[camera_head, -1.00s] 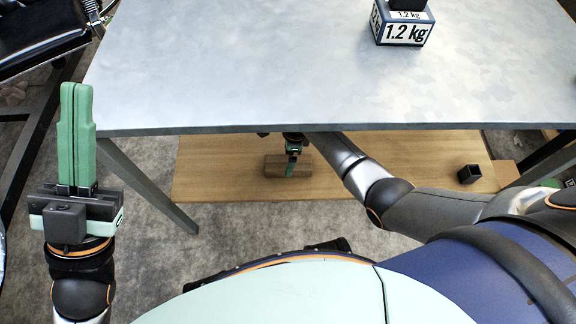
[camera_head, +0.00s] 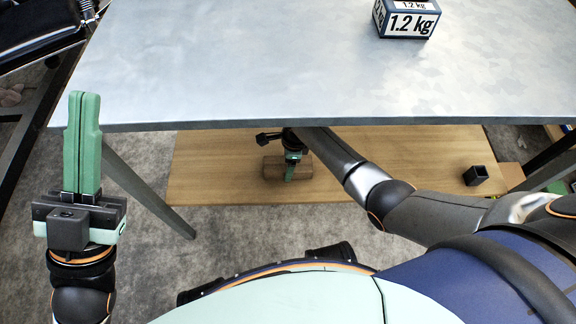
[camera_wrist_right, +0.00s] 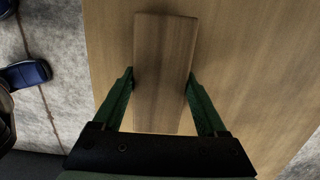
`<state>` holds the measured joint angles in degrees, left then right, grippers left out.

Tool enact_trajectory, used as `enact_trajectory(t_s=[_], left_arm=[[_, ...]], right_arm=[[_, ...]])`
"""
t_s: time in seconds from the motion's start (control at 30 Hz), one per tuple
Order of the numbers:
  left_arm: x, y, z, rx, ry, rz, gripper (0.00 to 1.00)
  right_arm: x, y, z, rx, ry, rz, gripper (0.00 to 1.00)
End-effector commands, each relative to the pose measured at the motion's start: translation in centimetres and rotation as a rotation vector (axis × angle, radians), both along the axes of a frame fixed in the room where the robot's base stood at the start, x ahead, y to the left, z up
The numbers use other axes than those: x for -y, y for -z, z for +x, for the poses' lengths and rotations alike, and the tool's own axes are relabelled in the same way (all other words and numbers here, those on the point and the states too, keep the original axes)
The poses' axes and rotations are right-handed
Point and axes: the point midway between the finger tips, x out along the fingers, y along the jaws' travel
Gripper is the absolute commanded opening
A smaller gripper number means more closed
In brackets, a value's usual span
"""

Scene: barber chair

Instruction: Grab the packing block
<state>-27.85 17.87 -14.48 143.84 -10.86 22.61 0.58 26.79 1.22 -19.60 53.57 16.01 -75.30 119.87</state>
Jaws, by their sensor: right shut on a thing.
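The packing block is a brown wooden block (camera_head: 273,168) on the low wooden shelf under the table. It also shows in the right wrist view as a long wooden block (camera_wrist_right: 163,60). My right gripper (camera_head: 289,174) reaches under the table edge to it. In the right wrist view the green fingers of my right gripper (camera_wrist_right: 161,82) are shut on the block, one on each long side. My left gripper (camera_head: 83,97) stands upright at the left, its two green fingers together, with nothing between them.
The grey table top (camera_head: 300,70) overhangs the wooden shelf (camera_head: 400,165). A 1.2 kg box (camera_head: 406,22) stands on the table. A small black open cup (camera_head: 476,175) stands at the shelf's right. A table leg (camera_head: 150,190) slants down at the left.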

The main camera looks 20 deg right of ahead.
Motion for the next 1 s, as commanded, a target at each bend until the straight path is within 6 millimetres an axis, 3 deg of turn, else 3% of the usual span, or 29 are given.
enact_trajectory(t_s=[0.03, 0.43, 0.77, 1.0], left_arm=[[0.0, 0.0, 0.0, 0.000, -0.001, -0.002, 0.00], [0.0, 0.0, 0.0, -0.001, -0.002, -0.005, 0.00], [0.0, -0.3, 0.0, -0.001, -0.001, -0.006, 0.00], [-0.1, -2.0, 0.0, 0.002, 0.000, -0.010, 0.00]], right_arm=[[0.0, 0.0, 0.0, -0.001, 0.000, 0.000, 0.51], [0.0, 0.0, 0.0, -0.001, 0.000, 0.000, 0.06], [0.1, -0.2, 0.0, 0.000, 0.000, 0.000, 0.06], [0.9, -1.4, -0.1, -0.001, 0.000, 0.000, 0.06]])
